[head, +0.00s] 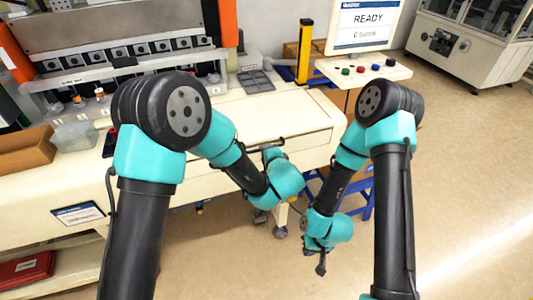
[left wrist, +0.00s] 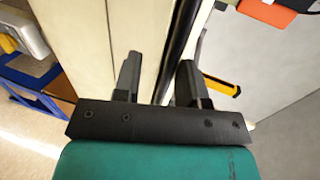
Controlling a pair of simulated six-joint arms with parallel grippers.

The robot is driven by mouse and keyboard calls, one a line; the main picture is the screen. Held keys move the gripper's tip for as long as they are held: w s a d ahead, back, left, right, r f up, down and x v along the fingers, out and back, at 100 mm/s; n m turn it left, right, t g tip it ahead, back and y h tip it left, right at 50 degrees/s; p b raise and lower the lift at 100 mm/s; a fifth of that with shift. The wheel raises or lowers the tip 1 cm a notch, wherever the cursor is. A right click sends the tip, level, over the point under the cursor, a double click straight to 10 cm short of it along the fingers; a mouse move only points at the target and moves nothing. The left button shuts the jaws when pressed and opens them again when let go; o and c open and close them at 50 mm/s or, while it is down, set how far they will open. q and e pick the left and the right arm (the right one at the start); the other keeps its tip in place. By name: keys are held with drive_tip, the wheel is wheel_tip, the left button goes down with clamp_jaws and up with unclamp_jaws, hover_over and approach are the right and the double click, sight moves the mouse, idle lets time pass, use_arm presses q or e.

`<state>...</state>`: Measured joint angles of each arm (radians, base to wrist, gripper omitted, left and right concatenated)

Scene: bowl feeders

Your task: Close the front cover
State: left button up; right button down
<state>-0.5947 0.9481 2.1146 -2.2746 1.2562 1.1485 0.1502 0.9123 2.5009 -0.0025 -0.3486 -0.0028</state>
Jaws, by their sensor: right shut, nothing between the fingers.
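A cream front panel, which looks like the front cover (head: 285,122), sits on the machine's front in the head view. A dark bar, perhaps its handle (head: 262,148), shows at its edge. My left gripper (head: 270,153) is at this bar, partly hidden by its own wrist. In the left wrist view my left gripper (left wrist: 158,80) has its fingers apart. A dark strip (left wrist: 185,35) runs between them, nearer the right finger; I cannot tell whether they touch it. My right gripper (head: 321,264) is shut and empty, hanging low over the floor, away from the panel.
A yellow post (head: 305,50), a READY screen (head: 364,24) and a button panel (head: 362,71) stand behind the panel. A blue stand (head: 362,190) is near my right arm. A cardboard box (head: 25,150) lies at left. The floor (head: 460,170) at right is clear.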

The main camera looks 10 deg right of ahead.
use_arm(q)
drive_tip(key=shift+r, duration=0.1)
drive_tip(key=v, duration=1.7)
drive_tip(key=shift+s, duration=0.2)
